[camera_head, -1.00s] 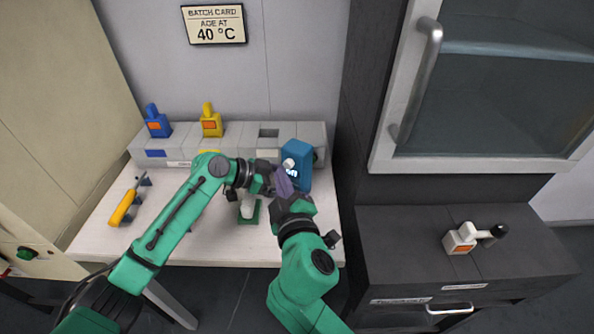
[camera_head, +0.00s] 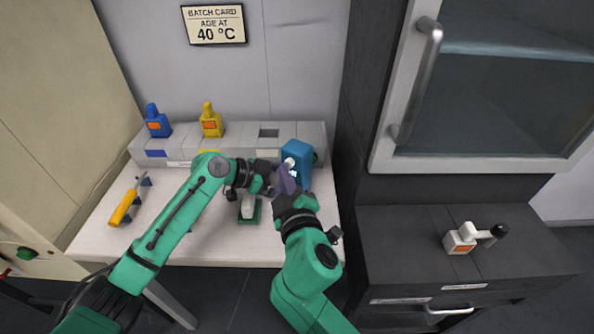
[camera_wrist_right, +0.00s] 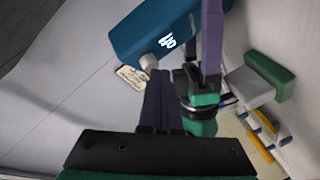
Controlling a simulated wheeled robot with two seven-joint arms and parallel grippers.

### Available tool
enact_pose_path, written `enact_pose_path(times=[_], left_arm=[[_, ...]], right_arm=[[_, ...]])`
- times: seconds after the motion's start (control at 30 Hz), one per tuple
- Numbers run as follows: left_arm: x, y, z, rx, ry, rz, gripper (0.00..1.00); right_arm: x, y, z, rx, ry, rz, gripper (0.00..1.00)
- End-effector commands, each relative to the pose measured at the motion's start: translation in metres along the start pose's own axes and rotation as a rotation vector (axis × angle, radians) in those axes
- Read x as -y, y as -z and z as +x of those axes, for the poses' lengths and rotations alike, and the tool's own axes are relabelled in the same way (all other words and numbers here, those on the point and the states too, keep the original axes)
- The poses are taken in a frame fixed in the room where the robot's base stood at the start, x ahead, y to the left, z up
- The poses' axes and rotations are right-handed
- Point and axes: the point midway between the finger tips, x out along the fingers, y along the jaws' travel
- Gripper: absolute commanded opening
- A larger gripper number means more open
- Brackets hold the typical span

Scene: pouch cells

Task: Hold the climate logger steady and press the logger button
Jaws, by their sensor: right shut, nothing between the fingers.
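The climate logger is a blue box (camera_head: 298,152) with a lit display, at the right end of the bench. Its white round button (camera_head: 290,163) shows in both views. In the right wrist view the logger (camera_wrist_right: 150,35) is tilted, with the button (camera_wrist_right: 149,62) below its display. My right gripper (camera_wrist_right: 160,74) is shut and empty. Its tips are close to the button; I cannot tell whether they touch. My left gripper (camera_head: 284,180) is at the logger.
A grey rack (camera_head: 230,143) holds a blue bottle-like piece (camera_head: 157,122) and a yellow one (camera_head: 211,121). A yellow-handled tool (camera_head: 124,207) lies at left. A green stand (camera_head: 250,213) is below my left wrist. A dark cabinet (camera_head: 400,225) borders the bench.

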Motion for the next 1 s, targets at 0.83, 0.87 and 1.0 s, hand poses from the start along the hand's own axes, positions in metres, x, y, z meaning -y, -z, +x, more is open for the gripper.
enact_pose_path(times=[0.83,0.87,1.0], left_arm=[[0.0,0.0,0.0,0.001,0.0,0.0,0.65],[0.0,0.0,0.0,0.001,0.0,0.0,0.65],[0.0,0.0,0.0,0.001,0.0,0.0,0.65]], right_arm=[[0.008,0.006,-0.009,0.001,0.001,0.001,0.0],[0.009,0.008,-0.012,0.001,0.002,0.0,0.0],[0.019,0.017,-0.024,0.001,0.003,0.001,0.0]])
